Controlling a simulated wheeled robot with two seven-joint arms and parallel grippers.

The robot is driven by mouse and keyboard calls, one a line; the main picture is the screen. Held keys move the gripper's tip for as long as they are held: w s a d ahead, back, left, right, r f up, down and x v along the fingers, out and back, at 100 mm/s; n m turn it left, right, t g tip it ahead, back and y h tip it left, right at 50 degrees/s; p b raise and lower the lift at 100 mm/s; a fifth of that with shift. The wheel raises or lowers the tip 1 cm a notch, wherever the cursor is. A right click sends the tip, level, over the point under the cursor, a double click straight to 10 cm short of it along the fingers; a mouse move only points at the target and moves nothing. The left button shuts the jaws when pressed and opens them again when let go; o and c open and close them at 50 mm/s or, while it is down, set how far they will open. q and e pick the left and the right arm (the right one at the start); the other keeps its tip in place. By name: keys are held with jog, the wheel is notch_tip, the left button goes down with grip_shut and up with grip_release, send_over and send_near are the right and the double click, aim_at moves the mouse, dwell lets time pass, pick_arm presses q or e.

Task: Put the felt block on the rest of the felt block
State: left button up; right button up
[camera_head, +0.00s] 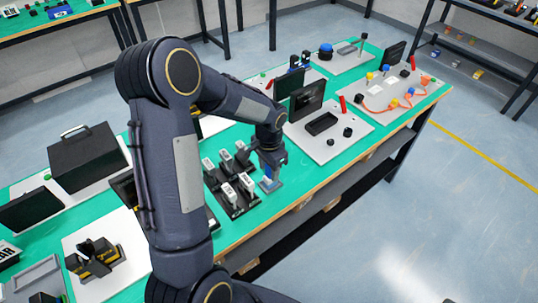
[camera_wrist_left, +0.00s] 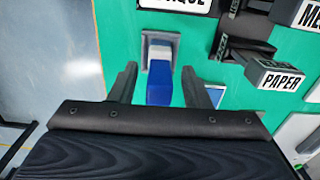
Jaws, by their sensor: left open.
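A blue block (camera_wrist_left: 159,82), which looks like the felt block, shows in the left wrist view between the two fingers. In the head view the blue block (camera_head: 267,172) is small, just below the fingers. A light grey squarish piece (camera_wrist_left: 161,40) adjoins its far end; I cannot tell if this is the rest or part of the block. It also shows in the head view (camera_head: 271,186), near the table's front edge. My left gripper (camera_wrist_left: 172,88) is open, a finger on each side of the blue block, with no clear contact. A blue-and-white flat piece (camera_wrist_left: 217,94) is partly hidden behind a finger.
A black rack of labelled blocks (camera_head: 234,196) stands close beside the gripper, one reading PAPER (camera_wrist_left: 280,78).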

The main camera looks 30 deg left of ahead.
pick_arm(q)
notch_tip(320, 180, up, 10)
jog(key=shift+s+r, duration=0.15)
jog(key=shift+r, duration=0.6)
jog(key=s+d+r+n+t+h, duration=0.2)
jog(key=s+d+n, duration=0.1)
jog(key=s, duration=0.7)
jog(key=s+d+r+n+t+h, duration=0.1)
jog(key=s+d+r+n+t, duration=0.1)
jog(key=s, duration=0.9)
jog(key=shift+s+d+r+n+t+h, duration=0.35)
jog(key=shift+d+n+t, duration=0.4)
jog(key=shift+d, duration=0.5)
jog(key=shift+w+f, duration=0.1)
jog(key=shift+c, duration=0.7)
jog(key=shift+a, duration=0.1)
